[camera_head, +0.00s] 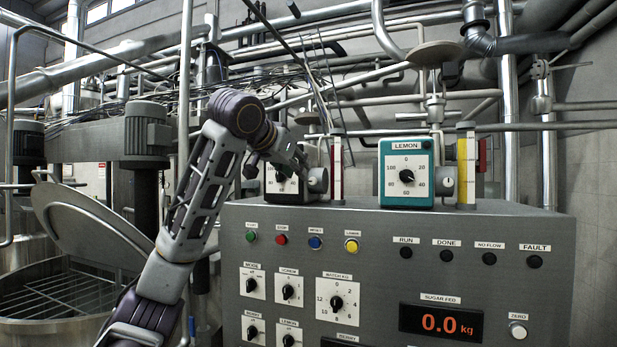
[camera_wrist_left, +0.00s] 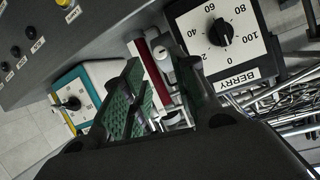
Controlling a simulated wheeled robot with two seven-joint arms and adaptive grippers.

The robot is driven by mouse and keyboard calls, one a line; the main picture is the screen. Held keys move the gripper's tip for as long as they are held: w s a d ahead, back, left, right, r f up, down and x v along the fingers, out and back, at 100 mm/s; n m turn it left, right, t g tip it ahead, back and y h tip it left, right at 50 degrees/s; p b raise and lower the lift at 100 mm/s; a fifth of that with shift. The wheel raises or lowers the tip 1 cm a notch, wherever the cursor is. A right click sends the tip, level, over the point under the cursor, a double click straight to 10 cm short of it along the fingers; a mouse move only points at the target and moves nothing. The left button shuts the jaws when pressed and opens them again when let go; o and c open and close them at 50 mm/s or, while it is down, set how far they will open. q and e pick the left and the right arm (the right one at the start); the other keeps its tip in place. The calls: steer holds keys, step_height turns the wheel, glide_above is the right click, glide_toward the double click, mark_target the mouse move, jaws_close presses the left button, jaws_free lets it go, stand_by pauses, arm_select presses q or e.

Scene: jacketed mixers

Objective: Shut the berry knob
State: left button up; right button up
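The berry knob (camera_wrist_left: 222,33) is a black knob on a white 0–100 dial, sideways in the left wrist view. Its label reads BERRY; I cannot tell its pointer's setting. In the head view, the black berry box (camera_head: 286,191) is partly hidden behind my left gripper (camera_head: 303,163). In the left wrist view my left gripper (camera_wrist_left: 156,62) is open, its green-padded fingers spread around an empty-looking gap. A white side knob (camera_wrist_left: 161,53) shows near the fingertips beside the berry box; contact is unclear. My right gripper is out of view.
The teal lemon box (camera_head: 406,172) stands to the right, with a yellow gauge (camera_head: 466,168) beside it. A red-and-white gauge (camera_head: 337,168) stands near my gripper. The grey console (camera_head: 385,265) carries buttons and dials. Pipes and cables crowd behind.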

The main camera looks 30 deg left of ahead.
mark_target(312, 181)
arm_select(q)
steer(key=shift+p+x, duration=0.9)
steer(key=shift+x, duration=3.1)
steer(key=shift+c, duration=0.3)
jaws_close()
